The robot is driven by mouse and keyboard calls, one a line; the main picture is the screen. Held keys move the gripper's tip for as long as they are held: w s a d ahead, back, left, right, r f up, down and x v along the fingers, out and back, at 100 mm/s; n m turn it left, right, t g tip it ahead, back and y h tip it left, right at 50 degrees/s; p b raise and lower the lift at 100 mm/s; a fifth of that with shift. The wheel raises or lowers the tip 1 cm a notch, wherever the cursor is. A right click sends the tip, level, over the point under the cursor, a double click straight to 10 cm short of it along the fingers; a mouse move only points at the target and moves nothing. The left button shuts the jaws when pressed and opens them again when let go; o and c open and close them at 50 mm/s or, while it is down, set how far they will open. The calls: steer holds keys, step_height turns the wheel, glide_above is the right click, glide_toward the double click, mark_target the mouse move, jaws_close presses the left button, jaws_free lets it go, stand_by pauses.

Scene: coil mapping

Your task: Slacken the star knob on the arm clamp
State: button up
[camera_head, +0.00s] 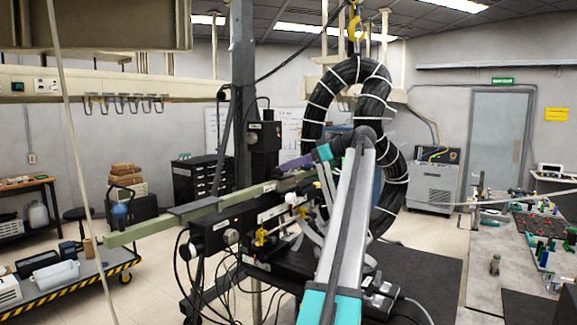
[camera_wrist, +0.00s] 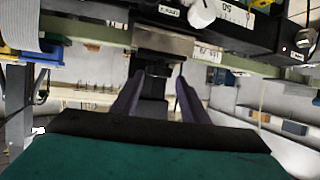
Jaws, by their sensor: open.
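My gripper (camera_wrist: 160,78) is open; its two purple fingers point away from the camera with a gap between them. A dark block (camera_wrist: 154,86) shows in that gap, and a grey metal block (camera_wrist: 165,43) sits just beyond the fingertips. I cannot tell whether the fingers touch either. In the head view the purple fingers (camera_head: 292,164) are beside the long pale-green beam (camera_head: 170,226) of the instrument stand. A white knob (camera_wrist: 201,14) shows at the top of the wrist view, apart from the fingers. I cannot make out a star-shaped knob for certain.
A black instrument box (camera_head: 210,229) with hanging cables is mounted on the beam. A thick black coiled hose (camera_head: 328,92) hangs behind my arm. A bench with parts (camera_head: 492,240) stands at right, a striped cart (camera_head: 72,284) at left. Floor between cart and stand is clear.

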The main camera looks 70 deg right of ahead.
steer(key=p+v, duration=0.4)
steer(key=v, duration=0.7)
steer(key=shift+s, duration=0.2)
